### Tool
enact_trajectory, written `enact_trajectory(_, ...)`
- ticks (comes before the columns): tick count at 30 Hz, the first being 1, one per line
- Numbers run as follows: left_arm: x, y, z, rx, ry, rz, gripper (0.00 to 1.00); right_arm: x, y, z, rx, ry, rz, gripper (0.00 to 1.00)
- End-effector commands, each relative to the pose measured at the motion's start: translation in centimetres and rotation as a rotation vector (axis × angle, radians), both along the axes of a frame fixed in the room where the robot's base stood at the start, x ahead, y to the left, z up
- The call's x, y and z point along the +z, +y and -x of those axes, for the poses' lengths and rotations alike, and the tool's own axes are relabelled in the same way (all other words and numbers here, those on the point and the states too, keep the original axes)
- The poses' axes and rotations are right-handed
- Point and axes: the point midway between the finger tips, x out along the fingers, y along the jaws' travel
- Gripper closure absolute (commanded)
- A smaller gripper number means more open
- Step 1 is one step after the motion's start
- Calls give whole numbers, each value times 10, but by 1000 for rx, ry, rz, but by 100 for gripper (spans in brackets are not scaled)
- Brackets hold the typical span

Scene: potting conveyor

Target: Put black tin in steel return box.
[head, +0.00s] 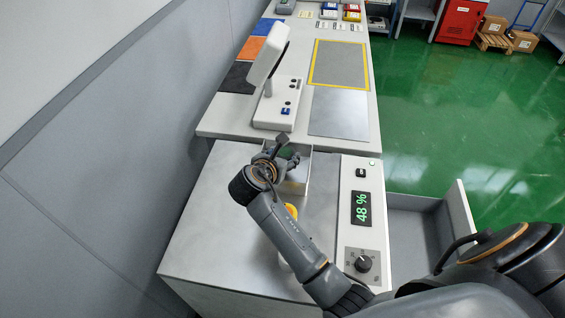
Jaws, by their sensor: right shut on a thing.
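My right arm reaches from the lower right, and my right gripper (281,152) is at the steel box, over its back left part. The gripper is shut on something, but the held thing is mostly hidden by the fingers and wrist. I cannot tell for sure that it is the black tin. The steel return box (304,177) is an open grey box at the back of the near worktop, partly covered by my wrist. No black tin shows clearly elsewhere. My left gripper is out of view.
A panel reading 48 % (361,207) with a knob stands right of the box. An open drawer (412,232) juts out beside it. A white screen device (266,56) stands on the far table. The worktop's left side is clear.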

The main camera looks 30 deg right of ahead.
Motion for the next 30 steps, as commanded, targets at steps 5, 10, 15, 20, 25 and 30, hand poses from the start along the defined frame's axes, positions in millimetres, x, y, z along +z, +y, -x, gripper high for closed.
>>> enact_trajectory(5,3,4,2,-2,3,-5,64,-24,0,-3,2,6,0,80)
enact_trajectory(10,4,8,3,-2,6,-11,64,-35,0,-3,0,1,0,80)
enact_trajectory(15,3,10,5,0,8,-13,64,-35,0,-3,1,1,0,80)
enact_trajectory(20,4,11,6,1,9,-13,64,-38,0,-3,1,2,0,80)
enact_trajectory(25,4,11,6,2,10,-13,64,-38,0,-3,0,1,0,23)
enact_trajectory(30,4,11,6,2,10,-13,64,-38,0,-3,1,2,0,23)
